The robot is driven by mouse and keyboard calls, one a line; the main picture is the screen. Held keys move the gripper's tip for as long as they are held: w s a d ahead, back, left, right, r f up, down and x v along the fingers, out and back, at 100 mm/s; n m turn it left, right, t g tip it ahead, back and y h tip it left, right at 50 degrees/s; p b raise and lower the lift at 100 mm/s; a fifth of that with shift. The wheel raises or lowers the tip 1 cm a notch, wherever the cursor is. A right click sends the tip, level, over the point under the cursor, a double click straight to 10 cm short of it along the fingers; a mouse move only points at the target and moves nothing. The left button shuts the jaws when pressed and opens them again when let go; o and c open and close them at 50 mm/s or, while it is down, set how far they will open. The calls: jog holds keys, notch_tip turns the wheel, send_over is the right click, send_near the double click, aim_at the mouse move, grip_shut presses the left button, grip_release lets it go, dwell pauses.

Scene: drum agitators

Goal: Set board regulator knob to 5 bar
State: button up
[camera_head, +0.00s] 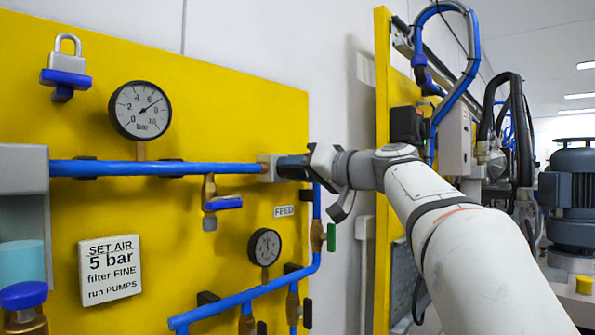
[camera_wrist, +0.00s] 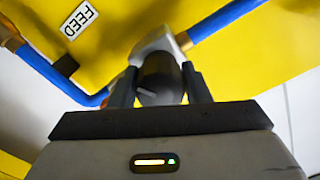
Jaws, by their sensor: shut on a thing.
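The dark regulator knob (camera_head: 287,167) projects from the light grey regulator body (camera_head: 268,168) on the blue pipe. My gripper (camera_head: 308,164) reaches it from the right. In the wrist view the knob (camera_wrist: 158,80) sits between the two fingers of my gripper (camera_wrist: 158,75), which are shut on its sides. The upper gauge (camera_head: 140,110), marked in bar, has its needle pointing up and right, a little past the 6. A white sign (camera_head: 110,270) reads "SET AIR 5 bar, filter FINE, run PUMPS".
The yellow board (camera_head: 200,90) carries a padlock (camera_head: 66,68), a blue-handled valve (camera_head: 223,202), a FEED label (camera_head: 284,211) and a smaller gauge (camera_head: 264,247) below the knob. A blue pipe (camera_head: 317,205) and green-handled valve (camera_head: 331,237) stand close below my gripper.

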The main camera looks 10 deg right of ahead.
jog(key=o, duration=1)
jog(key=b+v, duration=0.1)
jog(key=v, duration=0.6)
jog(key=shift+s+d+b, duration=0.25)
jog(key=shift+s+b, duration=0.05)
